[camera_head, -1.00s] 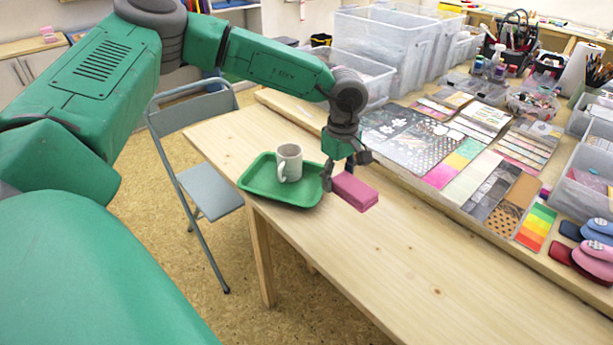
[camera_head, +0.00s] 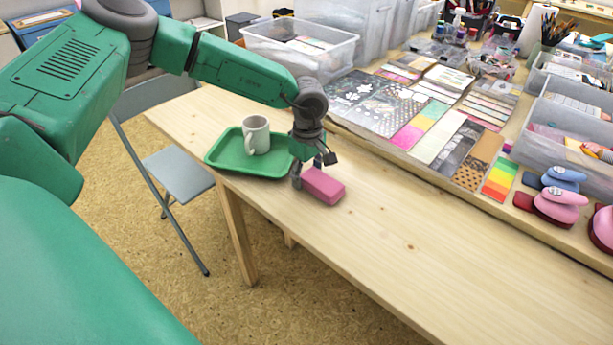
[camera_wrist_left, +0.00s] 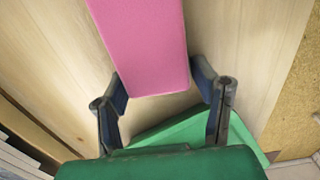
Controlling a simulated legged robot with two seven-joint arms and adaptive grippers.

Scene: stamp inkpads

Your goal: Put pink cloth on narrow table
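The pink cloth (camera_head: 322,187) is a block-shaped bundle at or just above the top of the narrow wooden table (camera_head: 370,245). I cannot tell whether its underside touches the wood. In the left wrist view, the cloth (camera_wrist_left: 145,45) extends away between the two dark fingertips (camera_wrist_left: 160,80). My right gripper is not in view.
A green tray (camera_head: 222,156) with a white mug (camera_head: 256,135) stands on the table just left of the gripper. The near right tabletop is clear. A craft counter with paper sheets (camera_head: 375,107) and bins borders the far side. A grey folding chair (camera_head: 178,172) stands at left.

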